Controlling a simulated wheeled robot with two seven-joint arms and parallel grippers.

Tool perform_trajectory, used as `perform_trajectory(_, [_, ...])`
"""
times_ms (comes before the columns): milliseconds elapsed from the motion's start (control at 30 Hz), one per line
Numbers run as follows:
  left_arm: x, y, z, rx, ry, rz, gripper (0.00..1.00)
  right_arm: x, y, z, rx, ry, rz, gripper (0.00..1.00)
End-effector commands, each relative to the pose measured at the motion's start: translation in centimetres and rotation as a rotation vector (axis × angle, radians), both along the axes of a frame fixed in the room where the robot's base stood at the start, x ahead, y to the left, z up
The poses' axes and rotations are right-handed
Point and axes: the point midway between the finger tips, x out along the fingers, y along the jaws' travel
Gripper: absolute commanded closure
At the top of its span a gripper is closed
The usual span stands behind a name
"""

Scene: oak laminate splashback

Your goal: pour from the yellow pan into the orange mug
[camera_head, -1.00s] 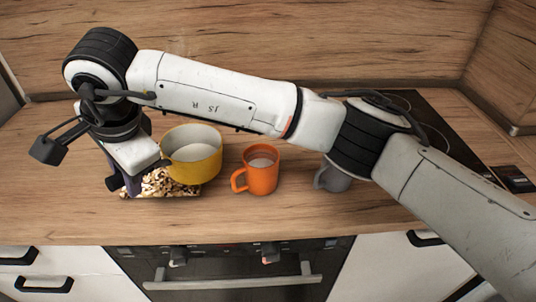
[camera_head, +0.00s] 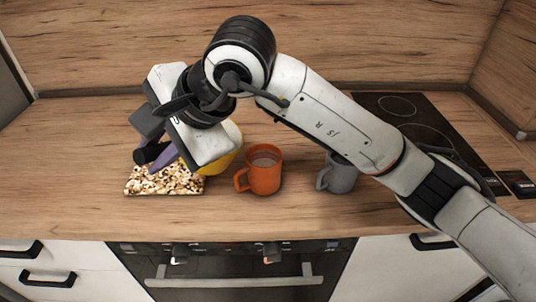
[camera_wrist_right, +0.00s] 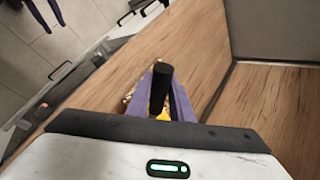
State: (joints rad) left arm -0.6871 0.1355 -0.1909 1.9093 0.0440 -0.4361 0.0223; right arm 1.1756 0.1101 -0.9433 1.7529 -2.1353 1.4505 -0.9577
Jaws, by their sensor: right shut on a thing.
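The yellow pan (camera_head: 226,160) is left of the orange mug, mostly hidden behind my right wrist, so its tilt and contents cannot be told. My right gripper (camera_head: 163,160), with purple fingers, is shut on the pan's black handle. In the right wrist view the black handle (camera_wrist_right: 160,84) stands between the purple fingers, with a sliver of yellow below it. The orange mug (camera_head: 264,175) stands upright on the counter, handle to the left, with a pale brownish content showing inside.
A patterned mat or board (camera_head: 150,187) lies on the counter beneath the right gripper. A grey mug (camera_head: 338,176) stands right of the orange mug, below my forearm. A black cooktop (camera_head: 400,110) is at the back right. The front counter is clear.

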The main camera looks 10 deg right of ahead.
Motion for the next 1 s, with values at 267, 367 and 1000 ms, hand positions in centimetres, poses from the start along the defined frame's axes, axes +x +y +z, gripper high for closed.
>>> perform_trajectory(267, [0.0,0.0,0.0,0.000,0.000,0.000,0.69,0.0,-0.2,0.5,0.020,-0.010,0.002,1.00])
perform_trajectory(367, [0.0,0.0,0.0,0.000,0.000,0.000,0.69,0.0,-0.2,0.6,0.027,-0.010,0.003,1.00])
perform_trajectory(1000, [0.0,0.0,0.1,0.000,-0.001,0.000,0.69,-0.2,-0.5,1.4,0.065,-0.018,0.011,1.00])
